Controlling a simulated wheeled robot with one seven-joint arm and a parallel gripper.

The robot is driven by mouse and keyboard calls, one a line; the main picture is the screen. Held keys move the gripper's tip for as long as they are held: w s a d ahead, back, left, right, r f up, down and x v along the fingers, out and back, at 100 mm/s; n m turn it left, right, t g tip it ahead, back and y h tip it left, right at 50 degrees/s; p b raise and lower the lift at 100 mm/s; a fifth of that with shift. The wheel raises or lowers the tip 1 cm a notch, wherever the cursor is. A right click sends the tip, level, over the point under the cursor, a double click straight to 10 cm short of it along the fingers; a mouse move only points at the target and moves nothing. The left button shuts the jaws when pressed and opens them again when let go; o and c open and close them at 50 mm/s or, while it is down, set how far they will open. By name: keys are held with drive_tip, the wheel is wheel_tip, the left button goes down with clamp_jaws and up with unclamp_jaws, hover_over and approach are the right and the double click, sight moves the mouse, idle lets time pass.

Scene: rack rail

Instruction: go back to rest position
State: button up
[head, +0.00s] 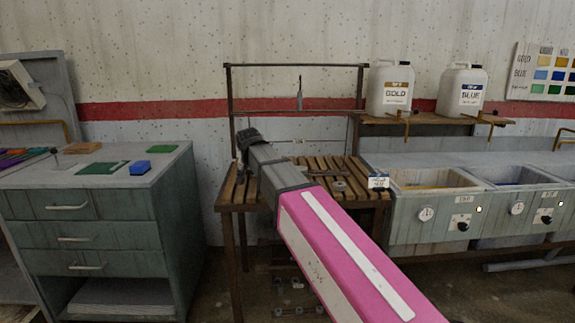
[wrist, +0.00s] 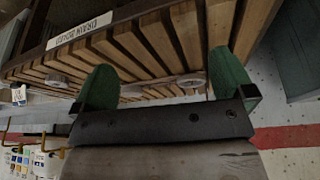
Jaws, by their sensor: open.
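My gripper (head: 249,137) is at the end of my pink and grey arm, above the left part of the slatted wooden drain board (head: 353,166). In the wrist view its two green fingers stand wide apart, with nothing held in the gap (wrist: 165,76). The board's slats (wrist: 155,38) and its "drain board" label (wrist: 80,31) show beyond the fingers. Small round grey pieces (wrist: 193,80) are on the slats. My arm hides part of the board in the head view.
A rail frame (head: 297,66) stands behind the board, with a small grey item (head: 300,95) hanging from it. GOLD (head: 390,92) and BLUE (head: 463,92) jugs stand on a shelf above basins (head: 432,180). A drawer cabinet (head: 90,208) with coloured pieces stands at left.

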drive_tip(key=s+d+f+g, duration=0.1)
drive_tip(key=s+d+f, duration=0.4)
drive_tip(key=d+f, duration=0.5)
drive_tip(key=s+d+f+n+g, duration=0.1)
drive_tip(key=s+d+f, duration=0.5)
drive_tip(key=d+f, duration=0.4)
drive_tip(key=s+d+f+g, duration=0.2)
drive_tip(key=s+d+f, duration=0.4)
drive_tip(key=d+f, duration=0.4)
wheel_tip(320, 180, down, 3)
drive_tip(key=shift+s+d+f+y, duration=0.1)
drive_tip(key=shift+s+d+y, duration=0.05)
drive_tip(key=shift+d+y, duration=0.2)
